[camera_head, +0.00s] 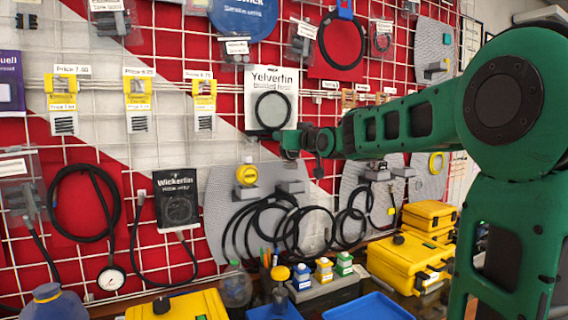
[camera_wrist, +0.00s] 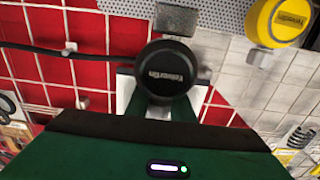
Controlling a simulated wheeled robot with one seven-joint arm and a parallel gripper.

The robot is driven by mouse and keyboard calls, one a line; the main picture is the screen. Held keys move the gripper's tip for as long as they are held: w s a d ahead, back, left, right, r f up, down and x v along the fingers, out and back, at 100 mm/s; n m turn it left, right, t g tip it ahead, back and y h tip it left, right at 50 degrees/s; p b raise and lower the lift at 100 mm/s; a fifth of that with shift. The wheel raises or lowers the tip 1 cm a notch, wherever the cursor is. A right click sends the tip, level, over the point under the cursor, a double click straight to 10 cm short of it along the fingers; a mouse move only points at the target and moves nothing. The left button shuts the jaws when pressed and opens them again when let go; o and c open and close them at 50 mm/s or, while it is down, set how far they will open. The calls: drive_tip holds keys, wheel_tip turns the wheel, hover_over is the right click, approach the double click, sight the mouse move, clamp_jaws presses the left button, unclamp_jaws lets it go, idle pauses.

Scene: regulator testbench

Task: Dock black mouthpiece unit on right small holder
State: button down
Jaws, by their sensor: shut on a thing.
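The black mouthpiece unit (camera_wrist: 167,72) shows its round, labelled face in the wrist view. My gripper (camera_wrist: 163,104) is shut on it, with a green finger on either side. In the head view my gripper (camera_head: 289,143) is in front of the grid wall, above the grey board; I cannot clearly make out the unit there. The right small holder (camera_head: 290,187) is a grey block on that board, lower than my gripper. A grey block (camera_wrist: 176,18), apparently this holder, lies just beyond the unit in the wrist view. I cannot tell the depth between them.
A yellow mouthpiece unit (camera_head: 247,175) sits on the neighbouring small holder; it also shows in the wrist view (camera_wrist: 280,22). Black hoses (camera_head: 285,222) hang below the holders. A boxed Yelverfin pack (camera_head: 271,82) hangs above. Yellow cases (camera_head: 408,258) stand on the bench at right.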

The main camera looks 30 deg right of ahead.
drive_tip(key=w+d+f, duration=0.3)
drive_tip(key=f, duration=0.3)
drive_tip(key=shift+w+f, duration=0.2)
drive_tip(key=shift+f, duration=0.15)
drive_tip(key=c, duration=1.5)
unclamp_jaws()
drive_tip(key=shift+c, duration=0.2)
drive_tip(key=s, duration=1.2)
drive_tip(key=shift+a, duration=0.1)
